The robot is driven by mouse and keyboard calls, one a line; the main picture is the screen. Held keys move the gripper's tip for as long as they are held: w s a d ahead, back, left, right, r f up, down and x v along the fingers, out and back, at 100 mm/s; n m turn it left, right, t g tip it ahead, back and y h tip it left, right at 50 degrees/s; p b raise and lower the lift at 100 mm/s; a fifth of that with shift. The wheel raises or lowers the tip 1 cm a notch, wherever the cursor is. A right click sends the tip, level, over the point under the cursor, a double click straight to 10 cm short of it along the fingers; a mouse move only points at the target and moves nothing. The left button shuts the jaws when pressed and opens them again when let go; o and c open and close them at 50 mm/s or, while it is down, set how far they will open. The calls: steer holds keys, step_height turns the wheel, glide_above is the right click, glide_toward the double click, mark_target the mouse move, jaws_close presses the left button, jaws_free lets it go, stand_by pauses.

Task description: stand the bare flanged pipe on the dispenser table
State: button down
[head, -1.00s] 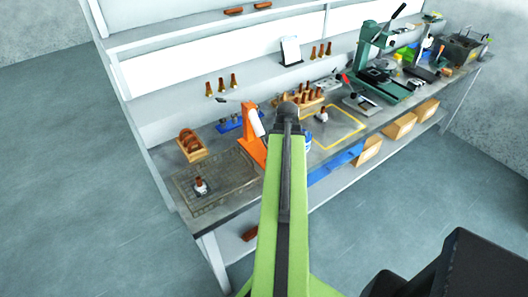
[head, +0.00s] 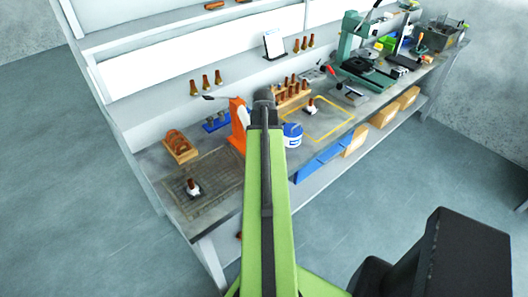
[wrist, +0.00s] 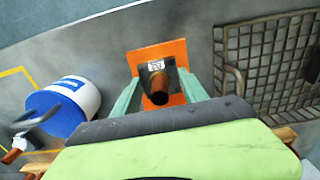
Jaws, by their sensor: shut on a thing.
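In the wrist view a brown pipe (wrist: 160,88) with a dark flange and a small white patch sits between the fingers of my gripper (wrist: 160,74), which is shut on it. An orange plate (wrist: 158,51) lies behind the pipe and looks like the dispenser's table. I cannot tell whether the flange touches it. In the head view the orange dispenser stand (head: 238,118) is just left of my arm's end, which hides the gripper and the held pipe.
A blue-and-white tub (head: 292,135) stands right of my arm; the wrist view shows it too (wrist: 68,103). A mesh belt (head: 217,178) carries another flanged pipe (head: 192,188). One more (head: 310,107) stands inside a yellow outline. A wooden rack (head: 290,92) is behind.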

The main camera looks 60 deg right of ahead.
steer(key=c, duration=1)
jaws_free()
steer(key=shift+w+f, duration=0.15)
steer(key=shift+w, duration=0.1)
steer(key=o, duration=0.4)
steer(key=shift+s+r, duration=0.2)
steer(key=shift+w+f, duration=0.1)
step_height(320, 180, up, 12)
steer(key=p, duration=1.2)
steer(key=shift+r, duration=0.25)
steer(key=shift+f, duration=0.15)
